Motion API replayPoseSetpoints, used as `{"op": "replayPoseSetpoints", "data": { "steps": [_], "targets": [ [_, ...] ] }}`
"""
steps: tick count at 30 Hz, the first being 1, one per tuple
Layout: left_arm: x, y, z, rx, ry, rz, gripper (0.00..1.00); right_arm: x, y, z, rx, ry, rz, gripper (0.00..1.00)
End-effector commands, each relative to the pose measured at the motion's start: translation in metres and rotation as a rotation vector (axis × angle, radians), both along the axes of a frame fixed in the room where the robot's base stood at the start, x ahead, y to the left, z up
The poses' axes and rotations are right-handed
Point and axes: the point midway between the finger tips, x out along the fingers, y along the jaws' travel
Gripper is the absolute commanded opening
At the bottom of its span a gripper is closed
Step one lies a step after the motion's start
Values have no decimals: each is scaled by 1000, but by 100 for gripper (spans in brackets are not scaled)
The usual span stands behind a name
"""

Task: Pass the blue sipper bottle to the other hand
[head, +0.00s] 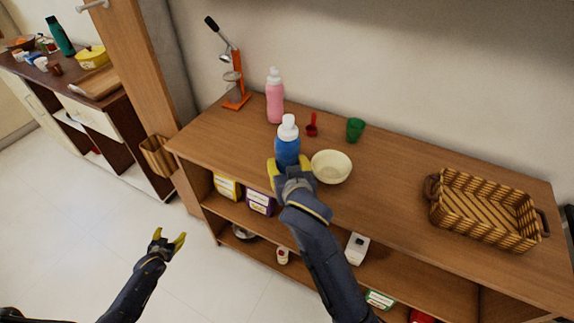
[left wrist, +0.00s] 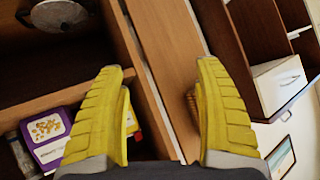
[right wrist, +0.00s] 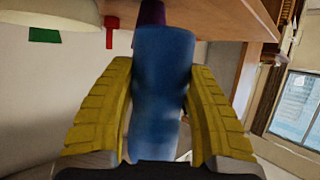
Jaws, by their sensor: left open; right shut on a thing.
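The blue sipper bottle (head: 287,148) with a white cap stands upright at the front of the wooden counter in the head view. My right gripper (head: 289,170) is shut on it, with one yellow finger on each side. In the right wrist view the blue bottle (right wrist: 163,90) fills the space between the yellow fingers of the right gripper (right wrist: 163,120). I cannot tell whether its base touches the counter. My left gripper (head: 168,242) is open and empty, low in front of the cabinet. Its two yellow fingers are wide apart in the left wrist view (left wrist: 163,120).
A cream bowl (head: 331,167) is close right of the bottle. A pink bottle (head: 274,97), a red scoop (head: 311,125), a green cup (head: 355,129) and an orange juicer press (head: 237,90) stand behind. A wicker basket (head: 485,208) is at right. The floor around my left gripper is clear.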

Motion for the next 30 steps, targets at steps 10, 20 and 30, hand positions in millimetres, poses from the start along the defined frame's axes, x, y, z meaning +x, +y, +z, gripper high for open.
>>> {"op": "replayPoseSetpoints", "data": {
  "steps": [10, 20, 30],
  "targets": [
    [-112, -65, -101, -23, 226, -27, 70, 0, 0, 1, 1, -2, 0, 8],
    [-228, -130, -172, -45, 433, -69, 70, 0, 0, 1, 1, -2, 0, 8],
    [-355, -201, -219, -75, 640, -128, 70, 0, 0, 1, 1, -2, 0, 8]
  ]
}}
